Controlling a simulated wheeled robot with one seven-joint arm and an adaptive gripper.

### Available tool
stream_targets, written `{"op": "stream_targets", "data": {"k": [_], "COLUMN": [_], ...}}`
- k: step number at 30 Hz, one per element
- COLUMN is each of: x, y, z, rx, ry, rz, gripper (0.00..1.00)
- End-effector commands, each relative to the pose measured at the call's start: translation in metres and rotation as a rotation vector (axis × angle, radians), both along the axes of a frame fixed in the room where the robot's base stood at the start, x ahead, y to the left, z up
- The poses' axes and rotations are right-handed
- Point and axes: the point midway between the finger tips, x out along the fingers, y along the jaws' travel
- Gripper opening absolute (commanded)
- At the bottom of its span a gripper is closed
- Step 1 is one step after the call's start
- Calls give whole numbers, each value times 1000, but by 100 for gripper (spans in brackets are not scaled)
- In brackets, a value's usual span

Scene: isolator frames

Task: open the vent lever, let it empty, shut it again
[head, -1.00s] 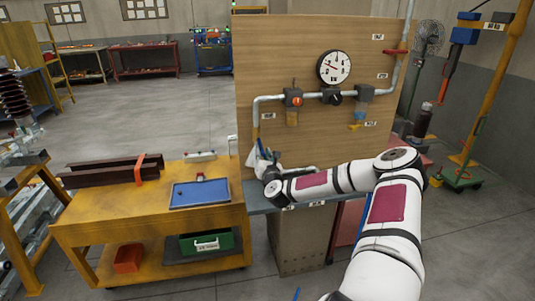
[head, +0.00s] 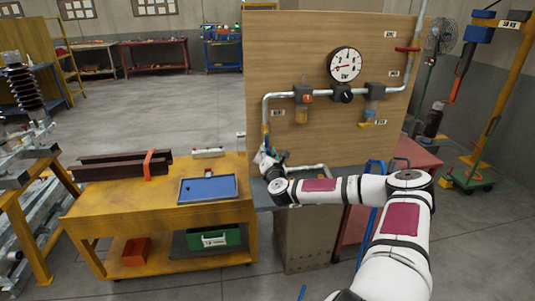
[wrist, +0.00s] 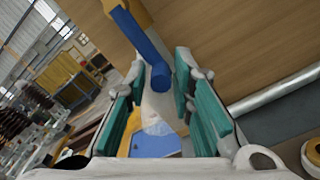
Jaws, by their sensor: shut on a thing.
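The vent lever is a blue bar (wrist: 145,45) in the wrist view, running down from a yellow body (wrist: 112,6). Its rounded end lies between the teal pads of my gripper (wrist: 163,72), which is shut on it. In the head view my gripper (head: 267,160) is at the lower end of the left vertical pipe, in front of the wooden panel (head: 300,45). It hides most of the lever there. A round gauge (head: 345,65) hangs on the panel, its needle pointing left and slightly down.
A yellow cart (head: 160,219) with a blue tray (head: 208,189) stands left of my gripper. A grey shelf (head: 263,201) runs under the panel. Along the pipe are a regulator (head: 343,94), a yellow drain handle (head: 372,124) and a red handle (head: 407,49).

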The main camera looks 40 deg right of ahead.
Motion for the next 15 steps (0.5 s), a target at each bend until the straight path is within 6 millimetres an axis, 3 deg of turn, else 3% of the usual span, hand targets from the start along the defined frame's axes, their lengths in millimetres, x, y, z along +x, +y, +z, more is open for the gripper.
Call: {"op": "stream_targets", "data": {"k": [1,2,3,15], "x": [-2,-2,-2,-6], "y": [-7,-7,-7,1], "z": [6,6,6,2], "rx": [-5,-5,-5,-1], "ry": [-11,-11,-11,-4], "rz": [-16,-16,-16,-5], "gripper": [0,27,35,35]}}
